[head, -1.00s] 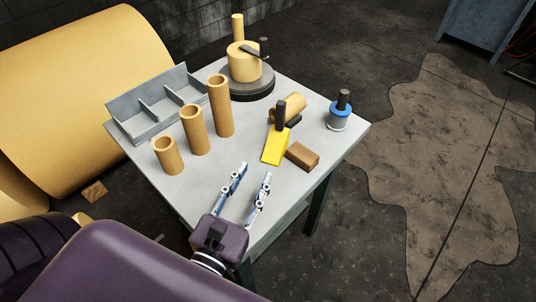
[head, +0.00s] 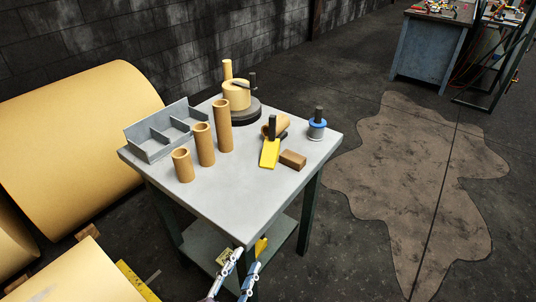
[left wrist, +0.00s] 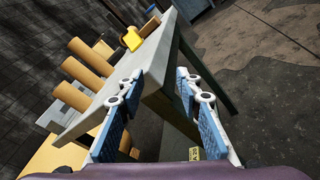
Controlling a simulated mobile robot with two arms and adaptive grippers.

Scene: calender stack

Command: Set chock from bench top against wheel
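A yellow wedge-shaped piece (head: 269,153), which looks like the chock, lies on the bench top (head: 235,185) with a black upright part at its back. A brown block (head: 293,160) lies just right of it. In the left wrist view the yellow piece (left wrist: 132,39) shows near the far bench edge. My left gripper (head: 248,257) is at the bottom of the head view, in front of the bench and well apart from the yellow piece. Its fingers are spread and empty in the left wrist view (left wrist: 160,75). My right gripper is not in view. I cannot make out a wheel.
Cardboard tubes (head: 204,146), a grey divided tray (head: 165,131), a round dark-based fixture (head: 238,104) and a blue-topped spool (head: 317,128) stand on the bench. Large yellow rolls (head: 80,135) lie left. The front bench top and right floor are clear.

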